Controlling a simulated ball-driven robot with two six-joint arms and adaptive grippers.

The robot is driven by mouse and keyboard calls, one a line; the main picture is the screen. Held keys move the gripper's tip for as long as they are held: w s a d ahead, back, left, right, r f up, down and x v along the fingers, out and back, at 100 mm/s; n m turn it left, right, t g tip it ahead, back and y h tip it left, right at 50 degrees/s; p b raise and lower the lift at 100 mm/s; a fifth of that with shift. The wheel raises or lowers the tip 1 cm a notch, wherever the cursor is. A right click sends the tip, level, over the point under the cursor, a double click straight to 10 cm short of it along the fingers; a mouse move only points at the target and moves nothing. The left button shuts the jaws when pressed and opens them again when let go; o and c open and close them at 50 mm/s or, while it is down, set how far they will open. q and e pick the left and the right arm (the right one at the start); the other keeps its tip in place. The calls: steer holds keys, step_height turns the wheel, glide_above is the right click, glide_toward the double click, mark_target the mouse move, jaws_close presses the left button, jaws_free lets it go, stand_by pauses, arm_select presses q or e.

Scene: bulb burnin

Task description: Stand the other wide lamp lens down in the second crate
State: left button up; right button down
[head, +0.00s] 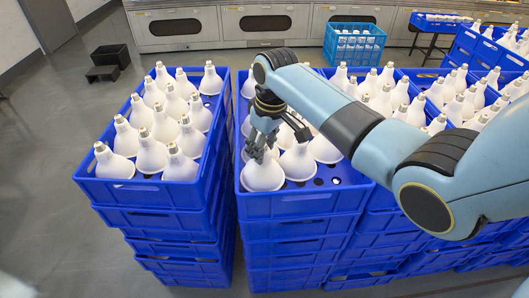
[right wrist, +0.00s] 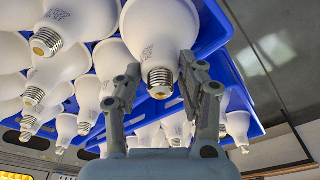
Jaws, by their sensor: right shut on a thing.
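My right gripper (head: 262,142) is over the front left corner of the second blue crate (head: 305,204). It is shut on a white wide lamp (head: 263,177), which stands upright with its lens down and cap up at that corner. In the right wrist view the fingers (right wrist: 160,72) sit on both sides of the lamp's neck (right wrist: 158,35), near its metal screw cap. Whether the lens touches the crate floor is hidden. Other white lamps (head: 298,161) stand behind it in the same crate. My left gripper is out of view.
A crate full of white lamps (head: 150,153) stands on a stack at the left. Dark empty holes (head: 318,182) show in the second crate's front row, right of the held lamp. More lamp crates (head: 496,57) stand to the right. My right arm covers part of the second crate.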

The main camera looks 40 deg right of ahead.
mark_target(269, 155)
step_height(269, 155, down, 3)
steer(key=shift+f, duration=0.1)
steer(key=c, duration=1.2)
jaws_free()
steer(key=shift+f, duration=0.15)
steer(key=o, duration=0.4)
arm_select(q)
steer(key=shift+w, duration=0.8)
arm_select(e)
steer(key=shift+o, duration=0.2)
steer(key=shift+r, duration=0.25)
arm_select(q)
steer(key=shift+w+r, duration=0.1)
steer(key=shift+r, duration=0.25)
arm_select(e)
step_height(269, 155, up, 12)
steer(key=s, duration=0.1)
steer(key=shift+s+d+f, duration=0.15)
steer(key=shift+s+d, duration=0.05)
steer(key=shift+s, duration=0.2)
